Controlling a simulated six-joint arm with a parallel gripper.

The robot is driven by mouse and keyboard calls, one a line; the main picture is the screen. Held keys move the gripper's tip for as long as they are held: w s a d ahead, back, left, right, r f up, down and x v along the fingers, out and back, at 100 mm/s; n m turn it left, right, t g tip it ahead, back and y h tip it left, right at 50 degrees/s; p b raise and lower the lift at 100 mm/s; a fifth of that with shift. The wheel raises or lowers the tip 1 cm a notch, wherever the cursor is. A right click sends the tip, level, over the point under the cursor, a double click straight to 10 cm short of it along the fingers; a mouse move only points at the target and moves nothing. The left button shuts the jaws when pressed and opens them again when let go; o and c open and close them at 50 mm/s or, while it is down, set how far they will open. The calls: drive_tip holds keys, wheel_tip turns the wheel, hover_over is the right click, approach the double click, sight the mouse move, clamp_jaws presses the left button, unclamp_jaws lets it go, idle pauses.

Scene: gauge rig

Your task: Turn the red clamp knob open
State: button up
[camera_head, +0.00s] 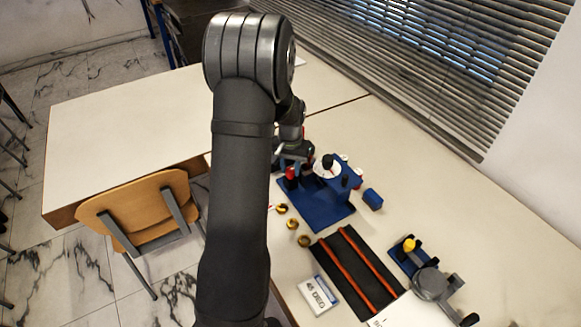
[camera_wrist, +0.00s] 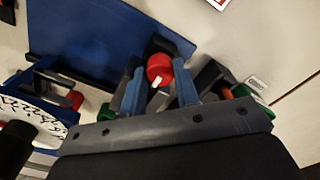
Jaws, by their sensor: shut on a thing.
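The red clamp knob (camera_wrist: 159,68) shows in the wrist view between the two blue-padded fingers of my gripper (camera_wrist: 160,88). My gripper is shut on it. A white pointer mark on the knob points down and slightly left in that view. In the head view the red knob (camera_head: 291,173) stands at the left of the blue gauge rig (camera_head: 322,212), under my gripper (camera_head: 293,160). My arm hides part of the rig's left side. The white dial (camera_head: 327,167) is just right of the knob, and its edge also shows in the wrist view (camera_wrist: 35,108).
Several brass rings (camera_head: 304,241) lie in front of the rig. A blue block (camera_head: 372,199) lies to its right. A dark mat (camera_head: 355,270) with red rods, a "45 DEG" box (camera_head: 318,294) and a stand with a yellow knob (camera_head: 409,245) are nearer. The table behind is clear.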

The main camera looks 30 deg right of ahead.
sight(291, 170)
drive_tip(key=shift+r, duration=0.1)
idle(0.3)
drive_tip(key=o, duration=1)
drive_tip(key=shift+c, duration=0.2)
drive_tip(key=m, duration=0.7)
drive_tip(key=shift+m, duration=0.4)
wheel_tip(291, 170, up, 17)
drive_tip(key=shift+r, duration=0.15)
